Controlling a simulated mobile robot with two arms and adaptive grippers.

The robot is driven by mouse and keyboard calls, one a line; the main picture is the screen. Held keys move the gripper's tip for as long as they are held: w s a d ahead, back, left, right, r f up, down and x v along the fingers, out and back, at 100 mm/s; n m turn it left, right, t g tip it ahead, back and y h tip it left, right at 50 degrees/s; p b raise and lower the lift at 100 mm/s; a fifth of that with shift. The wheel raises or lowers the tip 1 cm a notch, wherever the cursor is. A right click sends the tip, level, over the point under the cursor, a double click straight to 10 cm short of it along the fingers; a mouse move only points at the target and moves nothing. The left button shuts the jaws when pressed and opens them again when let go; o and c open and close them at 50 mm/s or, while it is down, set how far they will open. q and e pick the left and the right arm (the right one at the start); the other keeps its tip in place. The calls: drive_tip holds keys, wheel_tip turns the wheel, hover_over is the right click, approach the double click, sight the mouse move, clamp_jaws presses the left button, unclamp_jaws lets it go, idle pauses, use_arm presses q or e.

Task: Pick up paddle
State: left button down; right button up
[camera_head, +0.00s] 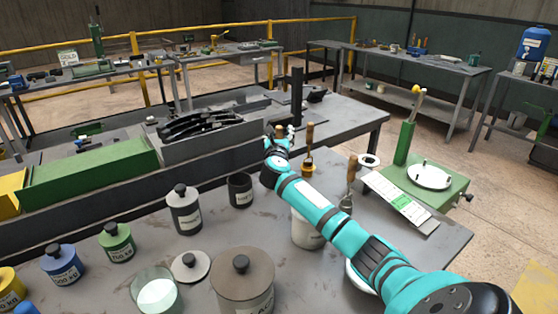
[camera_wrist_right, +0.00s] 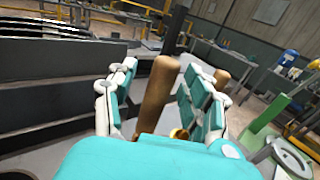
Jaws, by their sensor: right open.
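Two wooden-handled tools stand on the near bench; I cannot tell surely which is the paddle. One handle (camera_head: 309,134) stands upright with a yellowish lower part, just right of my right gripper (camera_head: 283,131). The other handle (camera_head: 351,169) has a grey metal end and stands farther right and nearer. In the right wrist view, a wooden handle (camera_wrist_right: 156,92) shows between the two spread fingers of my right gripper (camera_wrist_right: 160,92), with its lower end hidden by the hand. Another wooden handle (camera_wrist_right: 221,78) shows partly behind the right finger. My left gripper is out of view.
A white pot (camera_head: 306,232) is partly behind my right arm. A green-based scale (camera_head: 446,188) is at right. A long grey rack wall (camera_head: 210,153) lies behind.

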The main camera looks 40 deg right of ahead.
drive_tip(key=shift+d+r, duration=0.1)
drive_tip(key=shift+r, duration=0.05)
clamp_jaws()
